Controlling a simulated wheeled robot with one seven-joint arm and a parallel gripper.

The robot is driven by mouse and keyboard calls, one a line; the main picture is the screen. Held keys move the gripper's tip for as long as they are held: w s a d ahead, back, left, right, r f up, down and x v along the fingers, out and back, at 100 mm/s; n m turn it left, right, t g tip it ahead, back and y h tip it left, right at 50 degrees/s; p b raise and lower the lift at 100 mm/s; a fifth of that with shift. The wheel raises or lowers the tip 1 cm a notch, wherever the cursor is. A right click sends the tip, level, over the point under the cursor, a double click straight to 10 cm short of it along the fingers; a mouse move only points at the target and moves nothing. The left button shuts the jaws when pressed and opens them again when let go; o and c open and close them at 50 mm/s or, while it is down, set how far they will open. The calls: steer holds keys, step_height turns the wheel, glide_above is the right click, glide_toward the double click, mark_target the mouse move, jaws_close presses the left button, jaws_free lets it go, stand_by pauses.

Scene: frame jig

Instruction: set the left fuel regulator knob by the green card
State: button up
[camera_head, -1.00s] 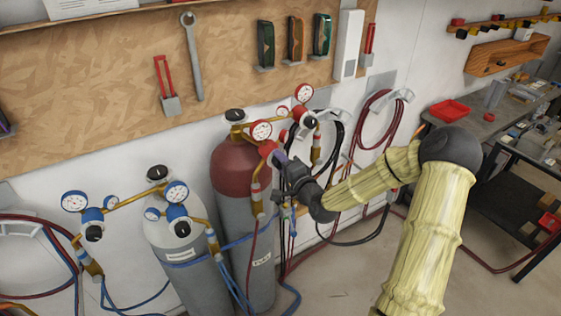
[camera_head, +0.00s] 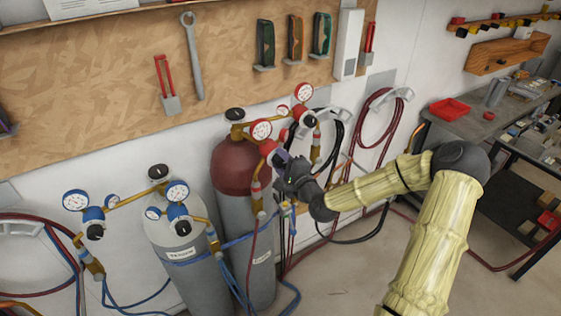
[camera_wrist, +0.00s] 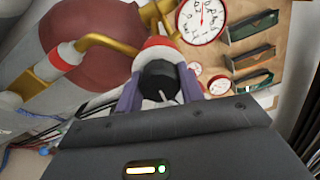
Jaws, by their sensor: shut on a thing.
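The left fuel regulator (camera_head: 267,147) is red with a dial gauge (camera_head: 261,130), on the maroon-topped fuel cylinder (camera_head: 236,168). In the wrist view its black knob (camera_wrist: 160,80) with a white pointer mark sits between the purple fingers of my gripper (camera_wrist: 160,92). The fingers are shut on the knob from both sides. In the head view my gripper (camera_head: 284,165) covers the knob. A green item (camera_head: 265,45) and a teal-green item (camera_head: 322,35) hang in holders on the board; I cannot tell whether either is the green card.
The right fuel regulator (camera_head: 308,119) and its gauge (camera_head: 304,92) are close behind my gripper. A grey cylinder (camera_head: 178,235) with blue regulators stands to the left. Hoses hang below and on the wall. A bench with a red tray (camera_head: 449,110) is at right.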

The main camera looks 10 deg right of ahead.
steer(key=shift+f, duration=0.1)
steer(key=o, duration=1)
steer(key=shift+s+d+b, duration=0.25)
steer(key=shift+s+b, duration=0.05)
steer(key=shift+s, duration=0.2)
steer(key=p+v, duration=1.1)
steer(key=v, duration=0.5)
steer(key=shift+s+p, duration=0.2)
steer(key=shift+p, duration=0.1)
